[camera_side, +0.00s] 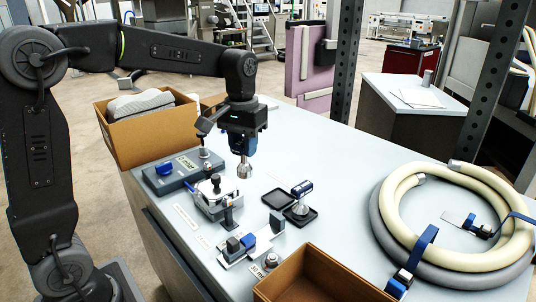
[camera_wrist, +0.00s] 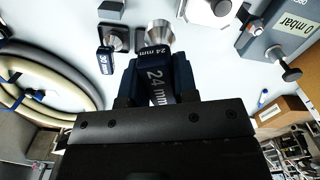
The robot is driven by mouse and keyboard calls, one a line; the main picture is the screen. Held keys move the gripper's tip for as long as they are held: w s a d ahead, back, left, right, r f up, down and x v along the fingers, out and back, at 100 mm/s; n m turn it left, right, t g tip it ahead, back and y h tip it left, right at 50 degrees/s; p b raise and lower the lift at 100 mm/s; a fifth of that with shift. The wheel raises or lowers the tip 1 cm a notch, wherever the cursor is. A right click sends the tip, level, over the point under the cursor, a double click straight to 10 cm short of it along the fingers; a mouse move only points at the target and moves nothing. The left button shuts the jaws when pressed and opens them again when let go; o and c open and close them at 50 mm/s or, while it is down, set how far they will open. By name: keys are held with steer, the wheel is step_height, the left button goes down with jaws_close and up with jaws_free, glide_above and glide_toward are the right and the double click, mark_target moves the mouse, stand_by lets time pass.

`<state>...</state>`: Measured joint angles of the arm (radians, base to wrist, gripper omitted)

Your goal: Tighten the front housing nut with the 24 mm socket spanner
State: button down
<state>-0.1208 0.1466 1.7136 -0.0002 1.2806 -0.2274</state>
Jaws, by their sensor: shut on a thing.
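My gripper (camera_side: 241,140) is shut on the 24 mm socket spanner. The spanner's bright metal socket (camera_side: 244,168) points down above the bench, apart from anything below it. In the wrist view, the dark blue handle marked "24 mm" (camera_wrist: 155,85) sits between the fingers (camera_wrist: 157,75), with the flared socket beyond. A second blue-handled spanner (camera_side: 302,190) stands in a black tray; its label in the wrist view (camera_wrist: 104,57) seems to read 30. A clamp-like metal housing (camera_side: 217,198) stands left of the held socket. I cannot make out which part is the front housing nut.
A grey unit marked "0 mbar" (camera_side: 179,170) lies at the left. An empty black tray (camera_side: 277,198) sits near the middle. A small block fixture (camera_side: 240,248) and an open cardboard box (camera_side: 315,280) are in front.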

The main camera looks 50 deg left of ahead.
steer(key=shift+s+f+n, duration=0.35)
steer(key=shift+s+f, duration=0.05)
steer(key=shift+s, duration=0.5)
steer(key=shift+s+f+n, duration=0.3)
steer(key=shift+s+f, duration=0.15)
steer(key=shift+s, duration=0.5)
steer(key=shift+s+f+n, duration=0.35)
steer(key=shift+s+f, duration=0.05)
steer(key=shift+s, duration=0.5)
steer(key=shift+f, duration=1.4)
steer(key=m, duration=0.3)
steer(key=shift+m, duration=0.3)
steer(key=shift+m, duration=1.8)
